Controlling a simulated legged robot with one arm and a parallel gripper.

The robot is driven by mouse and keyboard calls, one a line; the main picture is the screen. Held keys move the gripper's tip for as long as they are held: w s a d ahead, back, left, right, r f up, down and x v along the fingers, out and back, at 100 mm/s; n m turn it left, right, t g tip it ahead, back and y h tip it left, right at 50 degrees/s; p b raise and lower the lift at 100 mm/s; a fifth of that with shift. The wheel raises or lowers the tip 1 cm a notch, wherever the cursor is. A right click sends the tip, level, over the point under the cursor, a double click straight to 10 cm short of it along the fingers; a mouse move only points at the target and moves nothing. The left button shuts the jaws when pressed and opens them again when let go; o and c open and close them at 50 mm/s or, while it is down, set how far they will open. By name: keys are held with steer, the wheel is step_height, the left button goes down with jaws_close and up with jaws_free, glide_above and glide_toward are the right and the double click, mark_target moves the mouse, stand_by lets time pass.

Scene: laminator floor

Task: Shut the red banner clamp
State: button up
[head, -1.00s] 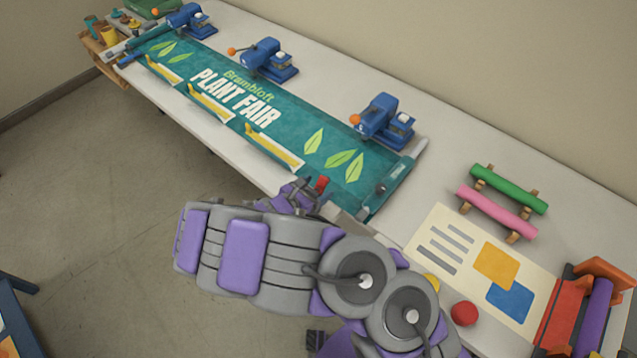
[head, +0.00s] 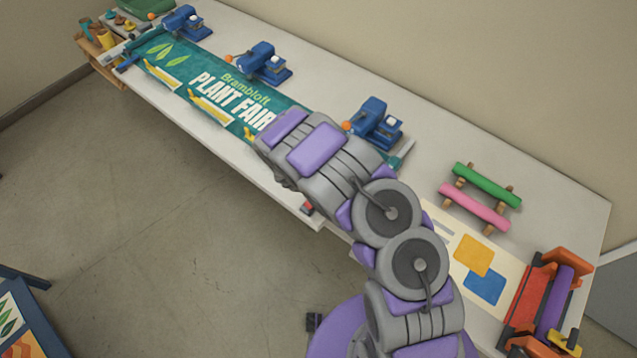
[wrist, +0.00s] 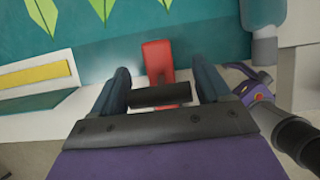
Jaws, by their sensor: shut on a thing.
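The red banner clamp (wrist: 158,58) shows upright in the middle of the wrist view, at the table's front edge against the teal banner (wrist: 205,45). A small red part of it shows in the head view (head: 307,208), beside my arm. My gripper (wrist: 160,92) has its two dark fingers on either side of a dark bar (wrist: 160,95), which spans the gap and appears joined to the clamp. The gripper is shut on this bar. In the head view, my arm hides the fingers, most of the clamp and the banner's right part.
Several blue clamp-like tools (head: 375,122) stand along the table's back edge. Green (head: 487,184) and pink (head: 474,208) rolls lie on wooden rests to the right. A red-and-purple roller machine (head: 545,300) sits at the right end. Open floor (head: 150,220) lies in front.

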steer(key=shift+w, duration=0.2)
steer(key=shift+f+p, duration=0.2)
steer(key=shift+p, duration=0.25)
steer(key=shift+p+x, duration=0.3)
steer(key=shift+x, duration=0.6)
steer(key=shift+s+d+f, duration=0.1)
steer(key=o, duration=1.2)
steer(key=shift+o, duration=1.3)
